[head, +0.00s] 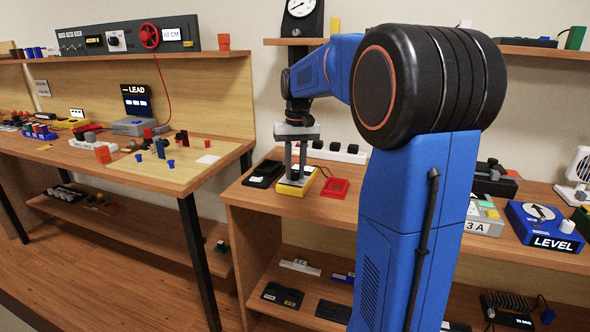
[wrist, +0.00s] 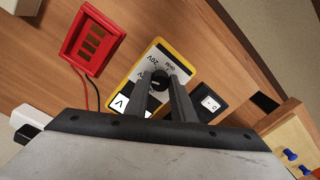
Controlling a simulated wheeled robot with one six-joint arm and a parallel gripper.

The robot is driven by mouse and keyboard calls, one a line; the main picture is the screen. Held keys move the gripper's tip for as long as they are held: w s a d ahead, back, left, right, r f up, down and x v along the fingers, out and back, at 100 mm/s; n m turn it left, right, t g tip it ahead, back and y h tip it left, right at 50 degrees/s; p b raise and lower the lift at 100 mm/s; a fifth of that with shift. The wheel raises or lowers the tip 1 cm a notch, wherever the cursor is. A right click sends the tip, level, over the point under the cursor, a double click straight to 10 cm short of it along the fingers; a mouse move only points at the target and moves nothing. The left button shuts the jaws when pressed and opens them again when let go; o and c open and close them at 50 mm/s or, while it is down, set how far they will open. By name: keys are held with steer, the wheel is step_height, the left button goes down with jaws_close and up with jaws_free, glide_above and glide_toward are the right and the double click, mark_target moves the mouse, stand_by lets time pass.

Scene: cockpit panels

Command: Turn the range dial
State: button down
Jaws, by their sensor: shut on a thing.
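The range dial (wrist: 158,80) is a small black round knob on the face of a yellow-edged meter (wrist: 126,101). The white face carries range marks, including "20V", and a "V" label. In the head view the meter (head: 283,189) lies on the right-hand bench near its left end. My gripper (wrist: 162,84) points down over the meter, shut on the dial with a finger on each side. It also shows in the head view (head: 295,172), where its fingers hide most of the dial. The dial's pointer direction is hard to tell.
A red tray (wrist: 92,40) with wires lies beside the meter, and a black device (wrist: 209,102) sits on its other side. A white power strip (head: 338,153) stands behind. A blue "LEVEL" box (head: 545,226) is farther right. The bench's front edge is close.

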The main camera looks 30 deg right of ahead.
steer(key=n, duration=0.6)
steer(key=shift+d+n, duration=0.1)
steer(key=shift+n, duration=0.2)
steer(key=n, duration=0.3)
steer(key=shift+w+n, duration=0.1)
steer(key=shift+n, duration=1.9)
steer(key=c, duration=1.5)
jaws_free()
steer(key=shift+r, duration=0.15)
